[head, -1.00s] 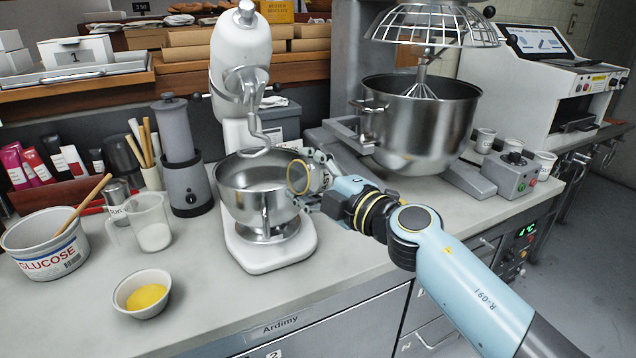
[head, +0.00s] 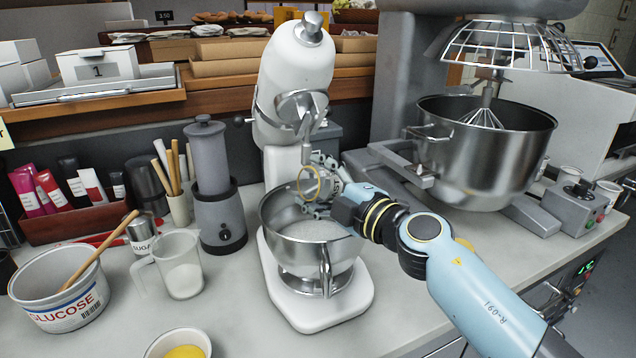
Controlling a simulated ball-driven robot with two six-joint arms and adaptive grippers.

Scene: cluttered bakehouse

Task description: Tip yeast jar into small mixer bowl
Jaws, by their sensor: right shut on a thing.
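The small mixer (head: 300,75) is white and stands on the counter, its steel bowl (head: 295,256) under the raised hook. My right gripper (head: 325,182) is shut on the yeast jar (head: 310,184), a small clear jar with a gold-coloured rim. The jar lies tilted over the rear of the bowl, its mouth turned towards the left and the camera. Fingers hide part of the jar, and its contents cannot be made out. A pale patch shows inside the bowl. My left gripper is out of view.
A large mixer bowl (head: 480,160) stands close behind my right arm. A grey grinder (head: 218,200), a measuring jug (head: 180,268), a glucose tub (head: 50,305) and a bowl of yellow stuff (head: 160,346) stand to the left. Counter space is clear at the front right.

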